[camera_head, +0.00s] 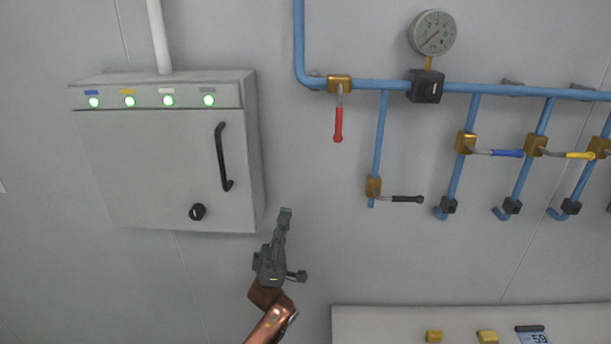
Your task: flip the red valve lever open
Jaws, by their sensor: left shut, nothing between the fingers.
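The red valve lever (338,124) hangs straight down from a brass valve (340,84) on the blue pipe, at the upper middle of the head view. The pipe runs to the right there, so the lever stands across it. My left gripper (285,212) is below and to the left of the lever, clear of it, pointing up. Its fingers are together and hold nothing. My right gripper is not in view.
A grey cabinet (155,185) with green lights and a black handle (222,158) is close to the left of my gripper. Black (407,199), blue (507,153) and yellow (580,155) levers and a gauge (433,33) are to the right. A pale ledge (375,322) is below.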

